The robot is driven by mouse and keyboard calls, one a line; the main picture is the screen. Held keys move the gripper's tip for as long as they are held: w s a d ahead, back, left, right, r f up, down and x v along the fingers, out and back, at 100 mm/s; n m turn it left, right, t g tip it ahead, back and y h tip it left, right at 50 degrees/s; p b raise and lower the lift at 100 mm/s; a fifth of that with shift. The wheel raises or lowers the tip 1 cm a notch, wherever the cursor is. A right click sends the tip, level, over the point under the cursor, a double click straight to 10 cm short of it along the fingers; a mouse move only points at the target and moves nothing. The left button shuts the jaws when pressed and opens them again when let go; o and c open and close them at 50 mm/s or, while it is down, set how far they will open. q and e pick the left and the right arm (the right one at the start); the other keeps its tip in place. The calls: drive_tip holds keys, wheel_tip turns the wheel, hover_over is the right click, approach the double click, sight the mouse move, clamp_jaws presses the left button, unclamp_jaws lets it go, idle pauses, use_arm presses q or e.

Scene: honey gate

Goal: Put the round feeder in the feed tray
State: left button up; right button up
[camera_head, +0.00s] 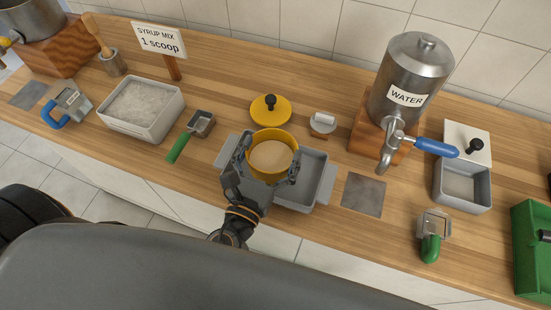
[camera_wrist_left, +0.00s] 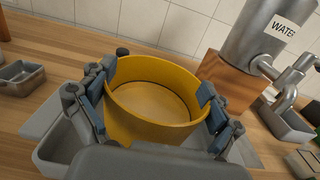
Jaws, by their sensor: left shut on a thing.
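The round feeder is a yellow open-topped tub (camera_head: 271,155) with a tan inside. It also shows large in the left wrist view (camera_wrist_left: 150,105). My left gripper (camera_head: 268,168) is shut on it, with one finger on each side of its wall; it also shows in the wrist view (camera_wrist_left: 155,104). The feeder is upright over the grey feed tray (camera_head: 318,182), and hides much of it. I cannot tell whether the feeder's base touches the tray floor. A yellow lid with a black knob (camera_head: 270,110) lies on the counter behind. My right gripper is not in view.
A steel WATER dispenser (camera_head: 409,80) with a blue-handled tap stands on a wooden block at the right. A grey bin of pale powder (camera_head: 142,108) and a green-handled scoop (camera_head: 190,134) are left of the tray. A small white-topped item (camera_head: 322,124) stands behind it.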

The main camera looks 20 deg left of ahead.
sight(282, 145)
use_arm(q)
drive_tip(key=f, duration=0.1)
drive_tip(key=f+b, duration=0.1)
drive_tip(key=f, duration=0.1)
drive_tip(key=shift+w+d+f, duration=0.2)
drive_tip(key=shift+w+d, duration=0.1)
drive_tip(key=shift+d, duration=0.1)
drive_tip(key=shift+f, duration=0.35)
drive_tip(key=o, duration=1.1)
drive_tip(key=shift+f+b, duration=0.2)
drive_tip(key=shift+b, duration=0.1)
drive_tip(key=shift+o, duration=0.6)
drive_tip(key=shift+r, duration=0.1)
